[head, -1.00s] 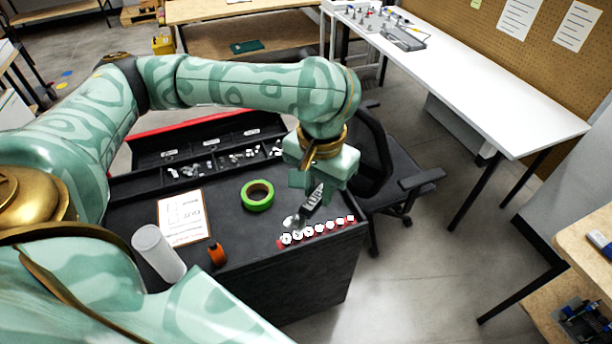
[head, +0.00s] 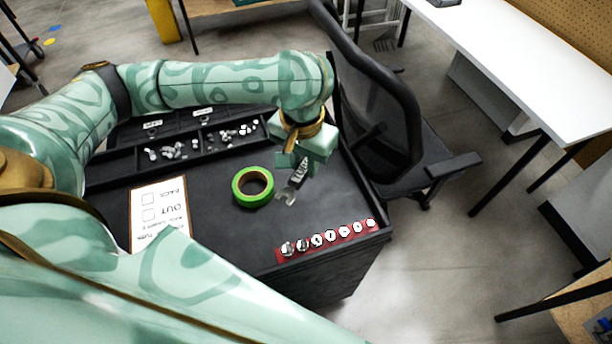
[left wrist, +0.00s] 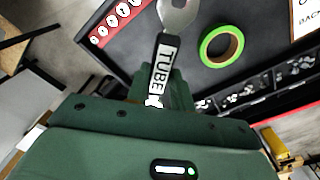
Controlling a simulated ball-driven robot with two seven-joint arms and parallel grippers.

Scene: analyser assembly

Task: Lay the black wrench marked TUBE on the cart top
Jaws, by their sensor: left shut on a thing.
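The black wrench marked TUBE (head: 299,172) is held in my left gripper (head: 298,160), above the right part of the black cart top (head: 225,225). Its silver open end points down and toward the front left, just right of the green tape roll. In the left wrist view the wrench (left wrist: 164,65) shows its white TUBE label, with its silver head over the cart top. The left gripper (left wrist: 160,90) is shut on the black handle. Whether the wrench head touches the cart top I cannot tell. My right gripper is not in view.
A green tape roll (head: 253,187) lies left of the wrench. A red strip with several round pieces (head: 330,236) lies along the front edge. A clipboard (head: 159,212) lies at left. Bins of small parts (head: 170,151) line the back. A chair (head: 375,100) stands at right.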

